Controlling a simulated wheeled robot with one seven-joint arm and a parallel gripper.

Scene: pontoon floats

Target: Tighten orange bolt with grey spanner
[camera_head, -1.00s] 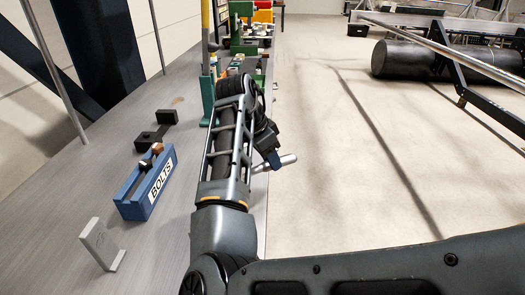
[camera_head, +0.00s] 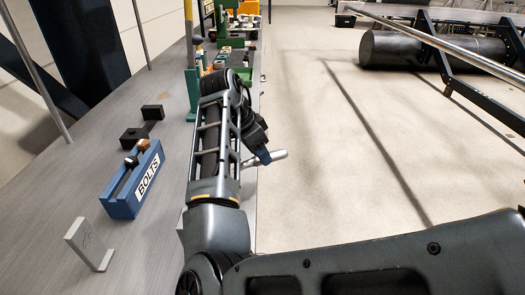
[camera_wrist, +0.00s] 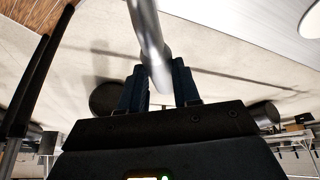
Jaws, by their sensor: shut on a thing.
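My gripper (camera_head: 262,155) hangs out past the right edge of the bench. It is shut on a smooth grey metal bar, which I take to be the spanner (camera_head: 278,156). In the wrist view the bar (camera_wrist: 147,30) runs up out of the frame from between the two dark fingers (camera_wrist: 160,88); its jaw end cannot be made out. The blue tray marked BOLTS (camera_head: 147,181) stands on the bench to the left. An orange-brown bolt head (camera_head: 144,145) shows at its far end, with a dark one (camera_head: 131,161) beside it.
A grey angle plate (camera_head: 87,243) stands at the bench's near left, and black blocks (camera_head: 135,134) lie behind the tray. Green fixtures (camera_head: 192,95) stand farther along the bench. The floor to the right is clear up to a dark cylinder (camera_head: 400,50).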

